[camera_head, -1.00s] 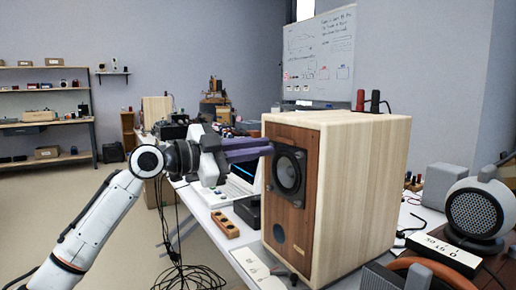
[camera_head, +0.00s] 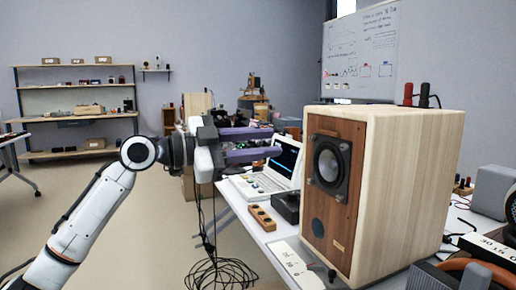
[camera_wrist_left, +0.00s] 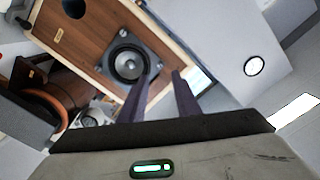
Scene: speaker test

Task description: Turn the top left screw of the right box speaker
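The wooden box speaker (camera_head: 415,190) stands on the table, its brown front panel (camera_head: 345,225) facing left. Its dark square-framed driver (camera_head: 328,165) sits high on that panel, above a round port. The screws at the frame's corners are too small to make out clearly; the top left corner is uncovered. My left gripper (camera_head: 279,142) is open and empty, left of the panel, with a gap between its purple fingertips and the speaker. In the left wrist view, the fingers (camera_wrist_left: 161,83) are apart, and the driver (camera_wrist_left: 129,63) shows beyond them. My right gripper is not in view.
Below my left gripper are a white laptop-like device (camera_head: 272,172), a wooden block with holes (camera_head: 262,218) and a black box (camera_head: 286,207) on the table (camera_head: 255,240). Cables hang at the table's left edge. Red and black terminals (camera_head: 416,95) show behind the speaker's top.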

